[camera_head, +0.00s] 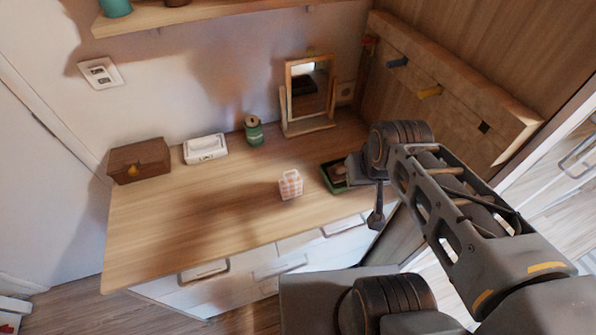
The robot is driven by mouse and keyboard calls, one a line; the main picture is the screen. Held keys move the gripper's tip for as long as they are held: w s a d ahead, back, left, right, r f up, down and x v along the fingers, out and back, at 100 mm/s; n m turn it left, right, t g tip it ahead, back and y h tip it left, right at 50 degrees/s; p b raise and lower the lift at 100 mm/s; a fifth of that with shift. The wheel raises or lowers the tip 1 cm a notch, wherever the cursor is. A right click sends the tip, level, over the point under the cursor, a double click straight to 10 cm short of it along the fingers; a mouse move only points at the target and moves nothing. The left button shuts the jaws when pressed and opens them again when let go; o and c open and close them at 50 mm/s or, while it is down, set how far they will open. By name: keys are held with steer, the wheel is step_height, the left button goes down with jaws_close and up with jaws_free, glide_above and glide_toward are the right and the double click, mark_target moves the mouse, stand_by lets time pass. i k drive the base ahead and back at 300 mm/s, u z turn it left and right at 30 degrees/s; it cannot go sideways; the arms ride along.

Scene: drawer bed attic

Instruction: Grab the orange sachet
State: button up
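I cannot pick out an orange sachet for certain. A small orange-yellow patch (132,170) shows on the front of the brown box (150,152) at the left of the wooden counter (160,230). A small red-orange thing (369,44) is at the far end of the wooden peg panel, too small to identify. A pale pink checked item with a handle (290,186) stands upright near the counter's middle. My gripper (376,216) points down, right of the checked item and apart from it. It is seen edge-on and small, so its opening and any held thing cannot be made out.
A white tissue box (206,148), a green jar (253,131) and a framed mirror (308,92) stand along the wall. A dark green tray (334,174) is partly behind my arm. The peg panel (455,70) bounds the right side. The counter's left front is clear.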

mark_target(291, 187)
steer(key=k, duration=1)
steer(key=u, duration=2.35)
steer(key=i, duration=1.3)
steer(key=z, duration=2.2)
